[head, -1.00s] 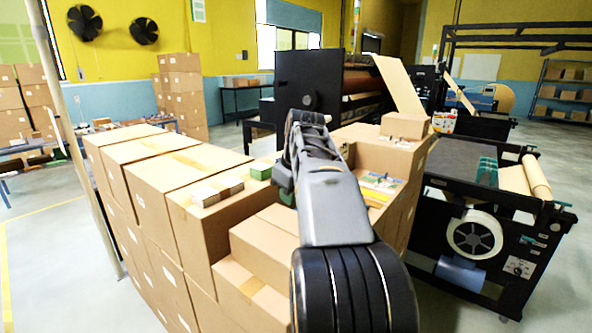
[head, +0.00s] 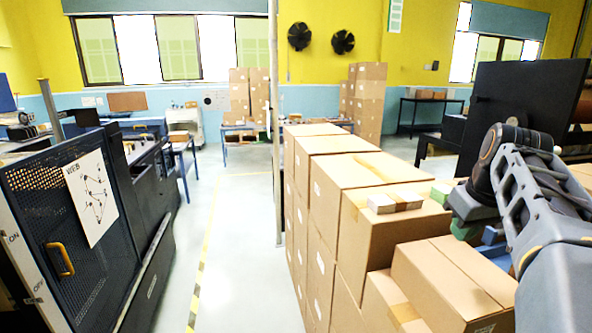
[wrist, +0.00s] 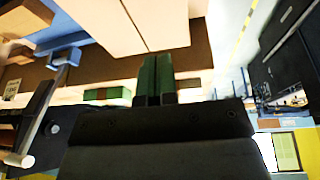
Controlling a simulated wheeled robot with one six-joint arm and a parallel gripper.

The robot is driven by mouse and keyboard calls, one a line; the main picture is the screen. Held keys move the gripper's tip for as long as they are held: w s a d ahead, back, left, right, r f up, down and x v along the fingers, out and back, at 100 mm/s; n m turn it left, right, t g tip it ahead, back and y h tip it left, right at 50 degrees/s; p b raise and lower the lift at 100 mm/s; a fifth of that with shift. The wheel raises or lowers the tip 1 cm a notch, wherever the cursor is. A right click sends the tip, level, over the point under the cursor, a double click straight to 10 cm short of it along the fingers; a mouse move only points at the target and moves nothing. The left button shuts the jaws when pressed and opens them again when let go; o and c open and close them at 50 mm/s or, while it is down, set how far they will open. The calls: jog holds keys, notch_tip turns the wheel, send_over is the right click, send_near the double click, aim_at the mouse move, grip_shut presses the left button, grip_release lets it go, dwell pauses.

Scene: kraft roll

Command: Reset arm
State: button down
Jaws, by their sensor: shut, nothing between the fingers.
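My arm reaches in from the right edge of the head view, above stacked cardboard cartons (head: 370,225). My gripper (wrist: 156,78) shows in the wrist view as two green fingers side by side with no object between them. In the head view the gripper is partly hidden behind my arm, and a green fingertip shows (head: 464,229) near the carton top.
Small flat boxes (head: 395,202) and a green box (head: 441,192) lie on a carton close to my gripper. A dark machine panel (head: 70,215) is at left, with a clear floor aisle (head: 235,245) between.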

jog(key=s+a+f, duration=0.3)
jog(key=a+f, duration=0.2)
jog(key=f, duration=0.2)
jog(key=s+a+f+m+b, duration=0.1)
jog(key=s+a+f, duration=0.2)
jog(key=a+f, duration=0.3)
jog(key=s+a+f+t, duration=0.1)
jog(key=s+a+f, duration=0.2)
jog(key=a+f, duration=0.2)
notch_tip(320, 180, down, 3)
jog(key=shift+s+a+r+b, duration=0.2)
jog(key=shift+s+a+b, duration=0.1)
jog(key=shift+b, duration=0.1)
